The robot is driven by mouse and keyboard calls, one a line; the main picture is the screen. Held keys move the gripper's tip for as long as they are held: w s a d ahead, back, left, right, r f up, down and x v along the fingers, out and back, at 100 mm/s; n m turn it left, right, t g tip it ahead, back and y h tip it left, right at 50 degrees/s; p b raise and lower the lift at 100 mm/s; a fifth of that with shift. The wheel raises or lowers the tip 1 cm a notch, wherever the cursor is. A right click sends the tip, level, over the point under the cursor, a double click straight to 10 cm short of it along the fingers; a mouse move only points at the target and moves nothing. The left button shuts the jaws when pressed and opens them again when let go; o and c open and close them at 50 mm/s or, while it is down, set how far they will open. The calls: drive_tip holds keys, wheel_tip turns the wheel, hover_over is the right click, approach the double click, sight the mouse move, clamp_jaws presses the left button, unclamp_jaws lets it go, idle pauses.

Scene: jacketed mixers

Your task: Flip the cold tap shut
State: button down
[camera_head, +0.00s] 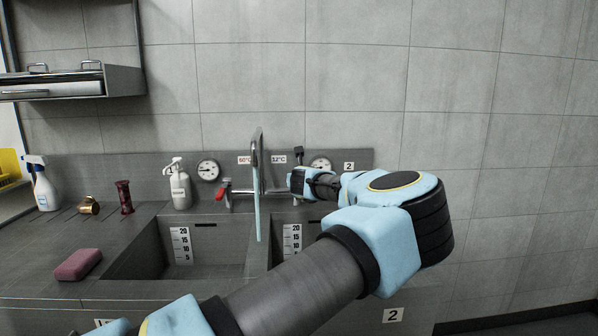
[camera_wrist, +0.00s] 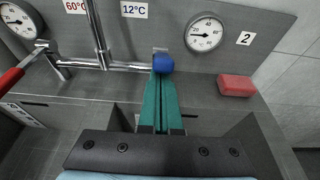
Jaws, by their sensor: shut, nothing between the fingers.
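The mixer has a tall chrome spout (camera_head: 257,150) with a pale blue stream of water (camera_head: 257,215) running down from it. The cold tap shows in the wrist view as a blue lever end (camera_wrist: 164,63), on the right end of the chrome bar under the 12°C label (camera_wrist: 134,9). My gripper (camera_wrist: 160,77) is shut and empty, its teal fingertips right at the blue end; I cannot tell whether they touch. In the head view my arm hides the cold tap's side. The red hot lever (camera_head: 222,190) is at the left end.
Two sink basins (camera_head: 200,240) lie below the mixer. Gauges (camera_head: 208,170) are on the back panel. A soap dispenser (camera_head: 180,185), spray bottle (camera_head: 42,185) and red sponge (camera_head: 78,264) stand left. Another red block (camera_wrist: 237,85) lies right of the cold tap.

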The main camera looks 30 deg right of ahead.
drive_tip(key=shift+w+r+p, duration=0.15)
drive_tip(key=shift+r+p, duration=0.15)
drive_tip(key=shift+r, duration=0.35)
drive_tip(key=shift+w+d+r, duration=0.2)
drive_tip(key=shift+w+r, duration=0.1)
drive_tip(key=shift+r, duration=0.15)
drive_tip(key=shift+r+p, duration=0.15)
drive_tip(key=shift+p, duration=0.2)
drive_tip(key=shift+r+p, duration=0.3)
drive_tip(key=shift+r, duration=0.35)
